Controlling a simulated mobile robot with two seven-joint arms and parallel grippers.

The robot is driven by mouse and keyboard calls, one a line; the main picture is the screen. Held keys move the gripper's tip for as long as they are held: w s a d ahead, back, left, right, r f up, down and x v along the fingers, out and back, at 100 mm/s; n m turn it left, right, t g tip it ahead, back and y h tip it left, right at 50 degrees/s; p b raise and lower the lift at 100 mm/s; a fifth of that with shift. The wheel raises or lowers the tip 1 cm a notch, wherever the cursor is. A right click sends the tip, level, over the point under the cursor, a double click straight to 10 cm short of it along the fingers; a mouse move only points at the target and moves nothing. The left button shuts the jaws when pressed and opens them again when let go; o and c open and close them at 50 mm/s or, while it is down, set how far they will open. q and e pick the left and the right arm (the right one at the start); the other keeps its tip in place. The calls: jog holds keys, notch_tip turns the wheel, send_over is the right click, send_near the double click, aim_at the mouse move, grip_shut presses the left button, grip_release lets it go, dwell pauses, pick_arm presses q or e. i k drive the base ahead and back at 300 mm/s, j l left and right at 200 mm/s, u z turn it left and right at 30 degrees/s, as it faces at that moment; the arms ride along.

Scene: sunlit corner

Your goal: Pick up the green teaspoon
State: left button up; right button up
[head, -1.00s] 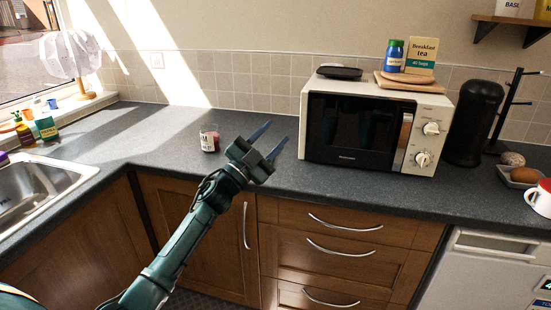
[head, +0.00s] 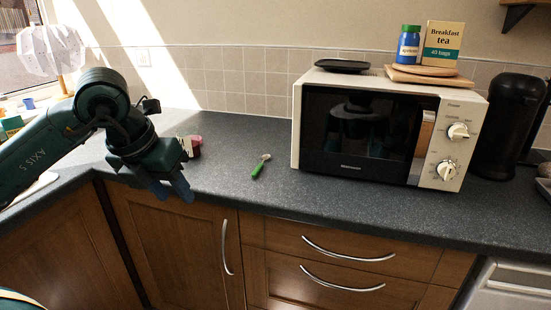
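The green teaspoon (head: 257,171) lies on the dark countertop, left of the microwave. Its green handle points toward the front and its pale bowl toward the back right. My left gripper (head: 173,190) is over the counter's front edge, to the left of the spoon and apart from it. Its two fingers point down and are spread, with nothing between them. My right gripper is not in view.
A white microwave (head: 455,118) stands right of the spoon, with a wooden board, tea box and blue jar on top. A small jar (head: 195,146) stands behind my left gripper, partly hidden. Counter (head: 225,160) around the spoon is clear.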

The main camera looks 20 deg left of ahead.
aim_at(257, 170)
jog(key=i, duration=0.95)
